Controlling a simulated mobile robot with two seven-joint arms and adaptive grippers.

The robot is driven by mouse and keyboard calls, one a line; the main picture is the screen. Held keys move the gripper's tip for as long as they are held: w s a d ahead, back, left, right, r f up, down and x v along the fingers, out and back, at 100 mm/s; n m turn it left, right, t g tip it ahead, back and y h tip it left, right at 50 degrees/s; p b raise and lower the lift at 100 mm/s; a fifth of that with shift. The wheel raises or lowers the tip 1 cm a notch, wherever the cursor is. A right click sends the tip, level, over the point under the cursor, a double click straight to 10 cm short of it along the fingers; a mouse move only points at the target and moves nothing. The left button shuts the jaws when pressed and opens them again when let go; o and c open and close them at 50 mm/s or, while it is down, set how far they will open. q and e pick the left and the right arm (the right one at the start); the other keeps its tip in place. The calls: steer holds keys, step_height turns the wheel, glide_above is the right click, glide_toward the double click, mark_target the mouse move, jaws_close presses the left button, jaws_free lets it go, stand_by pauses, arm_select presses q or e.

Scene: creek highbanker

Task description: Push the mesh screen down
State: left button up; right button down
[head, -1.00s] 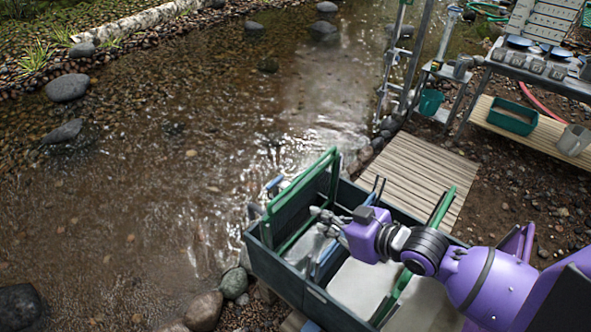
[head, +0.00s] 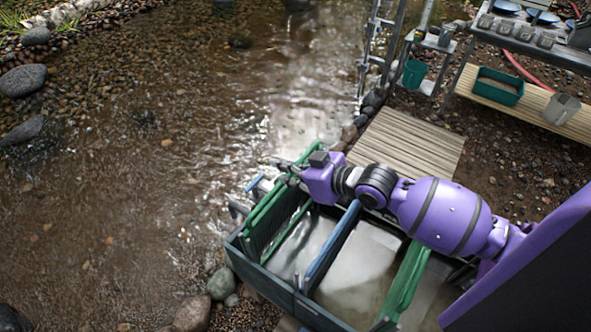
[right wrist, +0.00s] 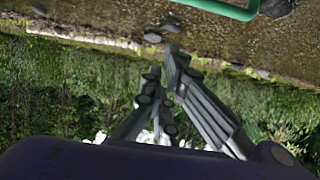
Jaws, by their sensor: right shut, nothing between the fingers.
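The box-like trough (head: 290,296) stands at the water's edge in the head view. A green-framed screen (head: 266,212) sits at its far left end, with a top rail and a lower rail; its mesh is hard to make out. My right gripper (head: 284,166) is shut and empty at the far right end of the top rail, hiding that corner. I cannot tell whether it touches the rail. In the right wrist view the shut fingers (right wrist: 168,75) point toward the creek bank, and a green tube (right wrist: 225,8) shows at the top edge. My left gripper is not in view.
A blue bar (head: 332,245) and another green frame (head: 405,285) cross the trough. A wooden platform (head: 405,145) lies behind it. Creek water (head: 130,220) lies open to the left. A bench with a green tub (head: 498,87) stands at the back right.

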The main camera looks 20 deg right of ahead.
mark_target(277, 190)
steer(key=x, duration=0.4)
steer(key=shift+w, duration=0.25)
step_height(277, 190, down, 3)
steer(key=shift+r, duration=0.15)
steer(key=shift+s+d+f, duration=0.15)
steer(key=shift+s+f, duration=0.05)
steer(key=shift+f, duration=0.45)
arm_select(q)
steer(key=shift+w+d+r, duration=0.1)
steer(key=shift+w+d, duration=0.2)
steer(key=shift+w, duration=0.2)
arm_select(e)
steer(key=shift+f, duration=0.2)
